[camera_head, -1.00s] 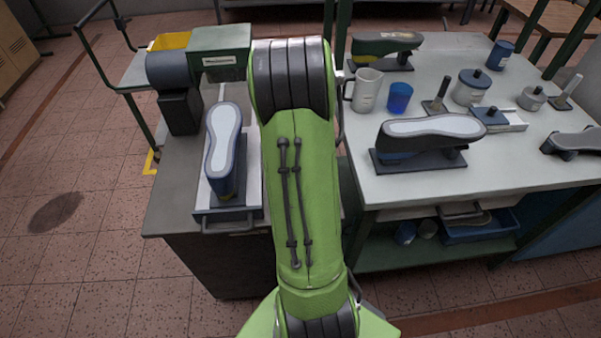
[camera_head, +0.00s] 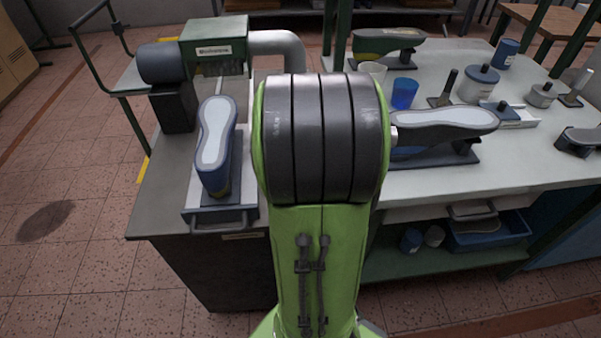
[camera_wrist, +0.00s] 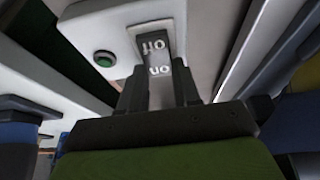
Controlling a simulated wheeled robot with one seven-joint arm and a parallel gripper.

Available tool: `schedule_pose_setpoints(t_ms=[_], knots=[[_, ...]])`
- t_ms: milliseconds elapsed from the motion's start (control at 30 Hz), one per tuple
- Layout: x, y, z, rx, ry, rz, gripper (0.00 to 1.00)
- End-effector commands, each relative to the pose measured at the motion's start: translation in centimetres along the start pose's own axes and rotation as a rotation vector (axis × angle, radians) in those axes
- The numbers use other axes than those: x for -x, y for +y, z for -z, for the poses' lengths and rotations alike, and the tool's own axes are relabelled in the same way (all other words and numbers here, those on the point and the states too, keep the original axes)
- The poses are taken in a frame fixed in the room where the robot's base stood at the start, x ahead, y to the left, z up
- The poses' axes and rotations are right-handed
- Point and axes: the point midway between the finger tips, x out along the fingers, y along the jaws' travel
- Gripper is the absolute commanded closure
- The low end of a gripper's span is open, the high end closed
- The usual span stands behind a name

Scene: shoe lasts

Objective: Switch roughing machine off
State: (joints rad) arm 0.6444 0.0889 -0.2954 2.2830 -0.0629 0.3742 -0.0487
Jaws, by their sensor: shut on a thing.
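The roughing machine (camera_head: 213,48) has a green housing and a grey cylinder on the left bench in the head view. In the wrist view a pale switch panel (camera_wrist: 88,30) carries a round green button (camera_wrist: 104,59). Beside the button is a dark strip, the switch (camera_wrist: 155,47), with white "off" and "on" lettering seen upside down. My gripper (camera_wrist: 159,88) is at the lower end of this strip, its two dark fingers on either side and closed on the switch. The exact contact is hard to see. In the head view my gripper is hidden behind my green arm.
A shoe last (camera_head: 216,145) stands on a tray (camera_head: 221,219) in front of the machine. The right table (camera_head: 440,180) holds another last (camera_head: 440,122), a blue cup (camera_head: 404,93) and several pots and tools. A grey pipe (camera_head: 285,42) runs behind my arm.

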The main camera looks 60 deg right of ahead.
Motion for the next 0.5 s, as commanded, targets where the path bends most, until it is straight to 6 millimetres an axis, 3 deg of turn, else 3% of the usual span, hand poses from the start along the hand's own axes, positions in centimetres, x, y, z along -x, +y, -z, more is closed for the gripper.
schedule_pose_setpoints(t_ms=[33, 200, 500], knots=[[0.05, -0.01, 0.1, 0.0, 0.003, 0.0, 0.65], [0.03, -0.01, 0.07, 0.0, 0.002, 0.0, 0.43], [0.55, -0.01, 0.1, 0.0, 0.001, 0.0, 0.43]])
